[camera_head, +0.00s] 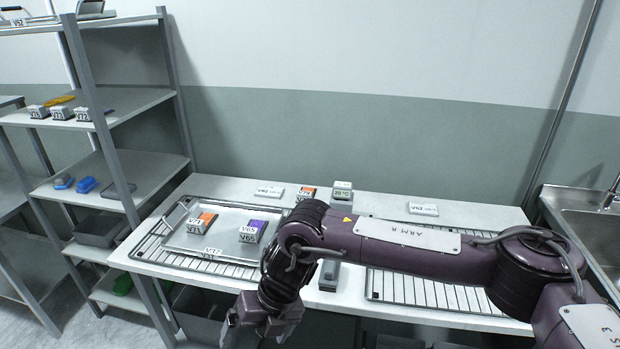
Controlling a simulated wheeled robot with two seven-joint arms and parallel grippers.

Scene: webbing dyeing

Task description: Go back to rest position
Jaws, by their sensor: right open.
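My right arm (415,248) reaches in from the right across the white table (460,213), bent downward at the wrist. My right gripper (252,328) hangs in front of the table's front edge, near the bottom of the picture. It is open, and I see nothing held in it. Its fingertips are partly cut off or dark. My left gripper is not in view.
A metal tray (190,236) holds an orange-marked block (203,221) and a purple-marked block (253,230). It stands on a wire rack at the table's left. Another rack (425,291) lies right. A shelf (130,103) stands left, a sink (590,225) right.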

